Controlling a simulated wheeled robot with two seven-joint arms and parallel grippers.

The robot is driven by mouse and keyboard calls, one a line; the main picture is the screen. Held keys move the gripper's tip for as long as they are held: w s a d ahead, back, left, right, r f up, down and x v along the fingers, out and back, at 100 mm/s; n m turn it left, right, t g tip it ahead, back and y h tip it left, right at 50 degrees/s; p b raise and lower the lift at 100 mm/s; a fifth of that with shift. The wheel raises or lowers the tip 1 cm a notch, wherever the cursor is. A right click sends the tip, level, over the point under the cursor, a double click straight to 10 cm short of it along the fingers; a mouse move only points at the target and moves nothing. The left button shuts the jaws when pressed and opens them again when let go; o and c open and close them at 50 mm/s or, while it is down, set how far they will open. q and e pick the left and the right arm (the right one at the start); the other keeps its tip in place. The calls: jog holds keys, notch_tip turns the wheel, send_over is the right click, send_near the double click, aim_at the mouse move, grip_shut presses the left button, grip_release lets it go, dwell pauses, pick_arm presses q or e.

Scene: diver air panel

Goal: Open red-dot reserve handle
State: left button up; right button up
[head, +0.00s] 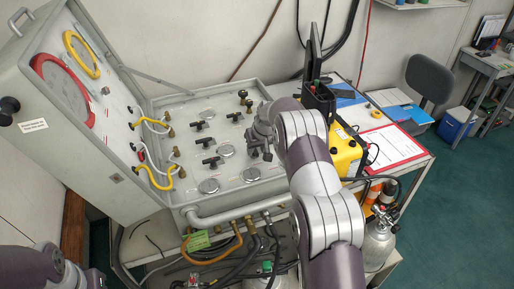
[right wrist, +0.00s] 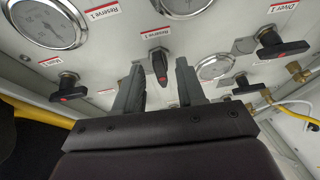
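The air panel (head: 178,115) is a grey case whose flat face carries several black handles and round gauges. In the right wrist view a black handle with a red mark at its tip (right wrist: 158,62) sits beside a "Reserve" label (right wrist: 156,33). It points along the line of my fingers, while the other handles lie crosswise. My right gripper (right wrist: 160,72) is open, with one finger on each side of this handle; I cannot tell whether they touch it. In the head view my right gripper (head: 262,143) is over the panel's right part and largely hides that handle.
Other black handles with red marks (right wrist: 68,88) (right wrist: 283,48) stand near the fingers. The raised lid (head: 75,85) with yellow hoses (head: 155,180) is at left. A yellow case (head: 346,150) and a clipboard (head: 388,146) lie right of the panel.

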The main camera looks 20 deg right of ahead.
jog(key=shift+r, duration=0.2)
jog(key=b+v, duration=0.4)
jog(key=v, duration=0.8)
jog(key=shift+s+r, duration=0.1)
jog(key=shift+r, duration=0.05)
